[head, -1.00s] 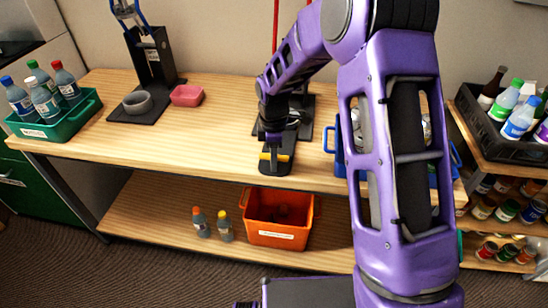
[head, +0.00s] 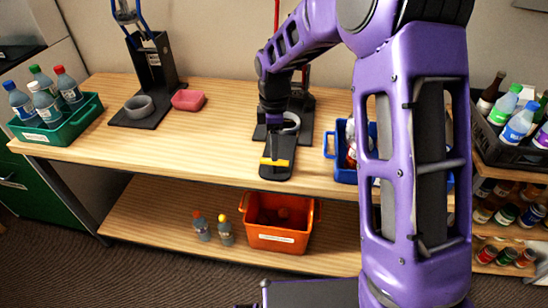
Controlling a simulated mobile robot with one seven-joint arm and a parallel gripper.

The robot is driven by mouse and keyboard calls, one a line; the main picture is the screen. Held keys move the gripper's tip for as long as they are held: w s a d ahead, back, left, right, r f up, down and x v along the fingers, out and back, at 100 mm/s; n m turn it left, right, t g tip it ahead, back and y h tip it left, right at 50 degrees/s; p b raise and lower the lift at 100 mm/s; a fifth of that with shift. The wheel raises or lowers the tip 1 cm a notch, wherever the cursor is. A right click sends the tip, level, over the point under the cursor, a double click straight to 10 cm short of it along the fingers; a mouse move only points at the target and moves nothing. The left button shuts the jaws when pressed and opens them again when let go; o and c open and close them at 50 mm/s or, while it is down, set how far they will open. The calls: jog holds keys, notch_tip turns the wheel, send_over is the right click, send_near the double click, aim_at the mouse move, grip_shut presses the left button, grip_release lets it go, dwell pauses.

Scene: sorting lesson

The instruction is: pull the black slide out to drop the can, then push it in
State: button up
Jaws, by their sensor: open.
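The black slide (head: 275,175) with a yellow handle bar (head: 283,163) lies at the front edge of the wooden table. Behind it is a black stand with a grey ring (head: 292,121), partly covered by my arm. My gripper (head: 275,152) is open, pointing down just above or at the yellow bar. I cannot tell whether it touches the bar. I cannot make out a can at the stand. An orange bin (head: 277,238) stands on the lower shelf below the slide. A dim reddish shape (head: 283,213) shows inside it, too unclear to name.
A green crate of bottles (head: 62,135) is at the table's left. A blue crate (head: 345,174) is at right, partly behind my arm. Two small bottles (head: 226,234) stand beside the bin.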

notch_tip(320, 180, up, 10)
jog(key=p, duration=0.1)
jog(key=shift+r, duration=0.2)
dwell(0.8)
